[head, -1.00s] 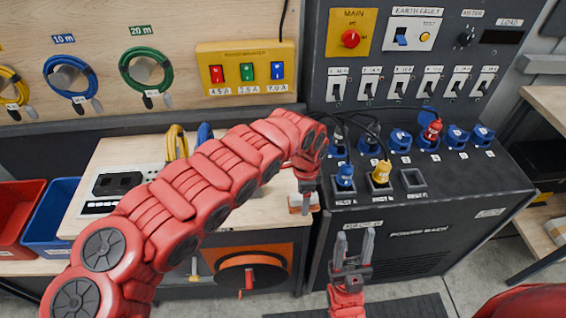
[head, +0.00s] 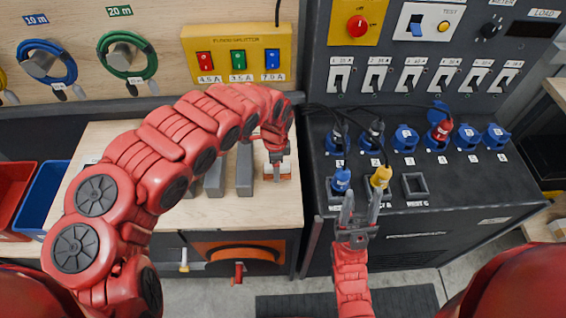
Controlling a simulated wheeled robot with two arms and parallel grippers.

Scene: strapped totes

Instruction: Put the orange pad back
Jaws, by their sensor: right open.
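The orange pad (head: 284,177) is small and shows at the fingertips of my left gripper (head: 277,168), over the right part of the wooden bench top. The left gripper points down and appears shut on the pad; its fingers hide part of it. I cannot tell if the pad touches the bench. Several grey upright blocks (head: 245,168) stand just left of it. My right gripper (head: 361,205) is open and empty, pointing up in the picture, in front of the black power rack (head: 460,225).
On the rack, a blue plug (head: 341,180) and a yellow plug (head: 381,177) sit in nests, with an empty nest (head: 415,186) to their right. Red (head: 12,195) and blue (head: 45,200) bins stand left of the bench (head: 240,215).

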